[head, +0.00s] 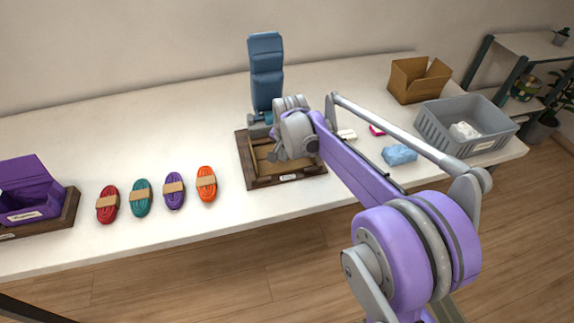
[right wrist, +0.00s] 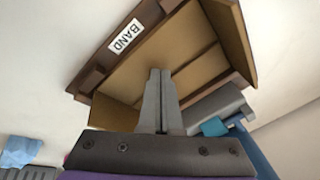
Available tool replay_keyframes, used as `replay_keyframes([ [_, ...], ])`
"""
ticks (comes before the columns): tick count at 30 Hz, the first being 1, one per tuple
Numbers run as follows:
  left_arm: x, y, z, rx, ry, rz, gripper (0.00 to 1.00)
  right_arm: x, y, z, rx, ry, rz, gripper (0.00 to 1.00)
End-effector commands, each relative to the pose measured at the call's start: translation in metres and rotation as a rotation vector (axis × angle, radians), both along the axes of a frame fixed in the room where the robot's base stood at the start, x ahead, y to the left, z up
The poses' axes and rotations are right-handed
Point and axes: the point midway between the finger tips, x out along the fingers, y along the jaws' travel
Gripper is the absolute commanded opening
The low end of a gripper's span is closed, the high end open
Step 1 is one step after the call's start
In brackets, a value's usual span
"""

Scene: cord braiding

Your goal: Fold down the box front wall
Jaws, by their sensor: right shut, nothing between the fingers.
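A dark wooden tray (head: 290,181) with a white label stands near the table's front edge. A tan open box, its walls partly hidden by my arm, sits in it. In the right wrist view the tray (right wrist: 95,80) is labelled BAND, and the tan box walls (right wrist: 110,116) and floor show close up. My right gripper (right wrist: 160,75) is shut and empty, with its fingertips over the box interior; I cannot tell whether they touch it. In the head view my right gripper (head: 275,152) is over the tray, its fingers small there. My left gripper is not in view.
A tall blue upright (head: 266,70) stands right behind the tray. Several cord bundles (head: 174,191) lie to its left, beside a purple box (head: 38,207). To the right are a blue cloth (head: 399,155), a grey bin (head: 462,140) and an open cardboard box (head: 418,82).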

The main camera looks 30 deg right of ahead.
Motion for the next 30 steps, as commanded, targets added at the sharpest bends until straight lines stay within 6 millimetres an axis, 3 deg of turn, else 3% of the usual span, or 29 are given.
replay_keyframes([
  [21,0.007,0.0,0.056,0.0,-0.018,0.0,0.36,0.0,0.0,0.074,0.0,-0.001,0.0,0.0],
  [30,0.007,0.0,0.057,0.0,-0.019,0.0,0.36,0.0,0.0,0.076,0.0,0.0,0.0,0.0],
])
